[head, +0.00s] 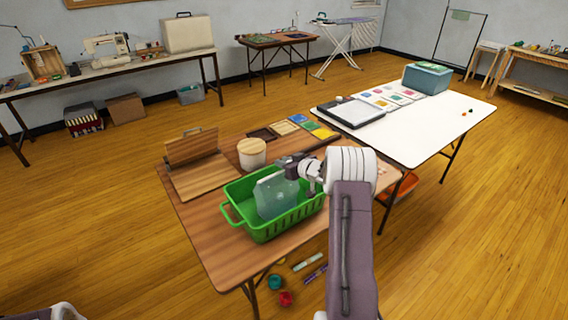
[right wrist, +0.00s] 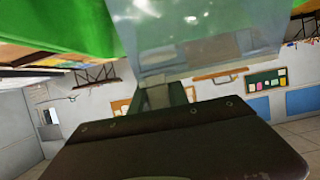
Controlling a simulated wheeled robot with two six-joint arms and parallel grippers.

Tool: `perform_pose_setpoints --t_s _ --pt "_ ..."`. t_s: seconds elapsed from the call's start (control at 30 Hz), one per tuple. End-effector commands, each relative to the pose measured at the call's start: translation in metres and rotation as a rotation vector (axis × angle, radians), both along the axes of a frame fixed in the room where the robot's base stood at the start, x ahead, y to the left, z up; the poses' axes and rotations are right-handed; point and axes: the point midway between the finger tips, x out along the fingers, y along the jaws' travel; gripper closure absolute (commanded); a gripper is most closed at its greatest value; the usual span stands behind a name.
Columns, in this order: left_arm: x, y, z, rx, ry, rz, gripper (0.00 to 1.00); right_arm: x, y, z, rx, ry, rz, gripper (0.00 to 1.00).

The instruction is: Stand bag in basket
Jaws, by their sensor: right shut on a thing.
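A translucent pale blue bag (head: 277,196) stands upright, slightly tilted, within the outline of the green basket (head: 268,231) on the brown table. Whether its bottom touches the basket floor is hidden by the front wall. My right gripper (head: 296,172) is shut on the bag's upper right edge, at the basket's back right side. In the right wrist view the clear bag (right wrist: 200,30) fills the top, beyond the gripper (right wrist: 163,97), with the green basket (right wrist: 60,25) at upper left. My left gripper is not in view.
A wooden folding board (head: 203,178) and a round lidded tub (head: 252,153) stand behind the basket. Coloured cards (head: 311,127) lie at the table's back. A white table (head: 437,125) adjoins at right, with a teal box (head: 427,78). Markers (head: 308,262) lie on the floor.

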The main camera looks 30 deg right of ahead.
Motion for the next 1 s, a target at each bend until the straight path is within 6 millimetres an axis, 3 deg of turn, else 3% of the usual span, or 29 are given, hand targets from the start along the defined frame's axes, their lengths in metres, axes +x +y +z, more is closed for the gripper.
perform_pose_setpoints --t_s 0.07,0.1,0.17,0.57,1.0 --pt "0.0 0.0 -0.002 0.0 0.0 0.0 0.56 0.0 0.0 -0.004 0.001 0.001 0.0 1.0" --pt "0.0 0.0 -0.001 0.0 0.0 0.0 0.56 0.0 0.0 -0.003 0.0 0.001 0.0 0.71" --pt "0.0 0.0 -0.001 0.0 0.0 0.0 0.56 0.0 0.0 -0.003 0.0 0.0 0.0 0.58" --pt "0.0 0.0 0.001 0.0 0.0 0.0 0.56 -0.003 -0.001 0.003 0.0 0.0 -0.001 0.58" --pt "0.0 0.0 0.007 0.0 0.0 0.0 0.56 -0.083 -0.008 0.037 0.0 0.0 -0.003 0.58"
